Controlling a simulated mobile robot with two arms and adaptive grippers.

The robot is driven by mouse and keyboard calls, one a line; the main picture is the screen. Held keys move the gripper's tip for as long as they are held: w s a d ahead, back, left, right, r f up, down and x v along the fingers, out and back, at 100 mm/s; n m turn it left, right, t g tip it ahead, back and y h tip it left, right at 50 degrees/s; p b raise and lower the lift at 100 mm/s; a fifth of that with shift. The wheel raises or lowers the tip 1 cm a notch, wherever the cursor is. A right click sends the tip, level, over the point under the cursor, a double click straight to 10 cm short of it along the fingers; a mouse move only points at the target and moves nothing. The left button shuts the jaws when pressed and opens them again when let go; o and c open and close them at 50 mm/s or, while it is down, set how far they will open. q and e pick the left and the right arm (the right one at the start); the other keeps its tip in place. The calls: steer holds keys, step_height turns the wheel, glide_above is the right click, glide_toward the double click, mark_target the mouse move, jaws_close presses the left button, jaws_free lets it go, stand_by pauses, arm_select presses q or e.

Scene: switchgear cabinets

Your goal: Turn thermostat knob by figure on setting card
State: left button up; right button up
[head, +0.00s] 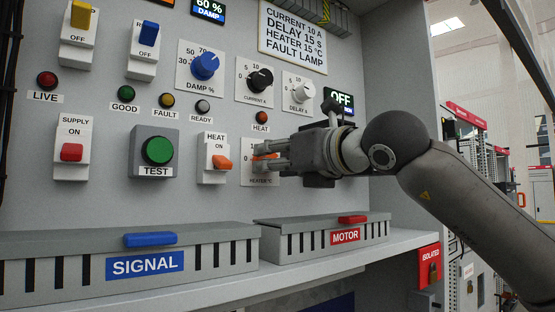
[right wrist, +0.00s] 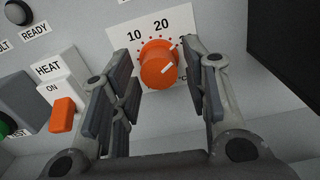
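The setting card (head: 293,38) reads CURRENT 10 A, DELAY 15 S, HEATER 15 °C, FAULT LAMP. The thermostat knob is the orange HEATER knob (right wrist: 158,65), on a white dial plate (right wrist: 176,22) marked 10 and 20. Its white line points up and right, to the right of the 20; the exact reading is unclear. My right gripper (right wrist: 160,80) is open, with one finger on each side of the knob and gaps visible. In the head view the right gripper (head: 270,155) covers most of this knob and dial. My left gripper is not in view.
The orange HEAT switch (head: 221,162) sits close left of the gripper. The CURRENT knob (head: 260,80) and DELAY knob (head: 303,92) are above. The MOTOR box (head: 325,238) and SIGNAL box (head: 130,265) stand on the ledge below. A dark OFF display (head: 341,100) is near my wrist.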

steer(key=c, duration=0.7)
steer(key=shift+o, duration=0.2)
steer(key=shift+n, duration=0.3)
steer(key=shift+s+a+n+b, duration=0.1)
steer(key=shift+n+b, duration=0.95)
steer(key=shift+n, duration=4.95)
